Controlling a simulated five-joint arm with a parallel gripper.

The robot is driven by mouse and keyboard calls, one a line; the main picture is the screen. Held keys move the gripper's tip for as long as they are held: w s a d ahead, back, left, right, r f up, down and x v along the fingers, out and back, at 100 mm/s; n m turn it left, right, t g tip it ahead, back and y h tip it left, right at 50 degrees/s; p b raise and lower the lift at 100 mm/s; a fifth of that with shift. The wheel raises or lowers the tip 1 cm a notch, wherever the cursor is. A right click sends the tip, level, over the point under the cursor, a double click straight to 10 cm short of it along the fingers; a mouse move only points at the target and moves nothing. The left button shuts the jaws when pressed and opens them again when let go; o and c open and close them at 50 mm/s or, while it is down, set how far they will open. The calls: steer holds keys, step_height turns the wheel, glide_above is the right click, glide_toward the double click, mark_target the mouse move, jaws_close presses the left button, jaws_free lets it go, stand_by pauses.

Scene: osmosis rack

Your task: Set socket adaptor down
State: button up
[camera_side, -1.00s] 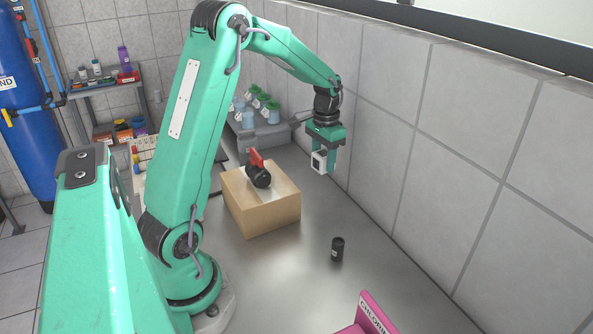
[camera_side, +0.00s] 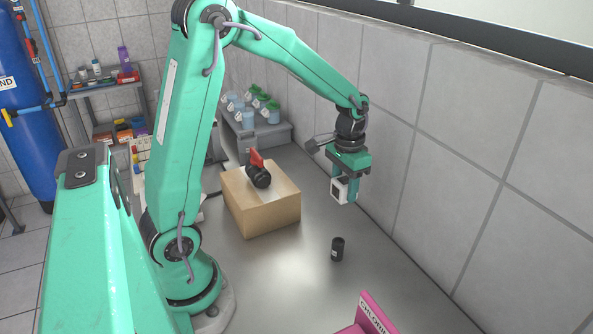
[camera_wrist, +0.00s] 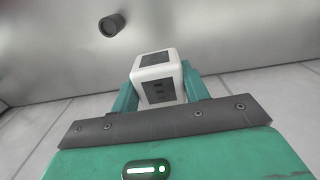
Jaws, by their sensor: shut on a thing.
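The socket adaptor (camera_side: 340,190) is a small white cube with a dark socket face. It also shows in the wrist view (camera_wrist: 155,61) between the green fingers. My gripper (camera_side: 346,190) is shut on it and holds it above the grey table (camera_side: 290,270), close to the tiled wall. In the wrist view my gripper (camera_wrist: 160,85) has one finger on each side of the cube. The cube's underside is hidden.
A small black cylinder (camera_side: 337,249) stands on the table below my gripper; it also shows in the wrist view (camera_wrist: 111,25). A wooden block (camera_side: 262,208) bears a black valve with a red handle (camera_side: 258,172). A pink holder (camera_side: 370,318) is at the front. Table around the cylinder is clear.

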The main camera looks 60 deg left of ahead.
steer(key=d, duration=0.1)
steer(key=s+d, duration=0.1)
steer(key=d, duration=0.1)
steer(key=s+d, duration=0.1)
steer(key=shift+d, duration=0.3)
steer(key=shift+a+f, duration=0.1)
glide_above(328, 215)
step_height(328, 215, down, 7)
steer(key=shift+r, duration=0.1)
steer(key=shift+f, duration=2.05)
steer(key=shift+f, duration=0.1)
steer(key=o, duration=1)
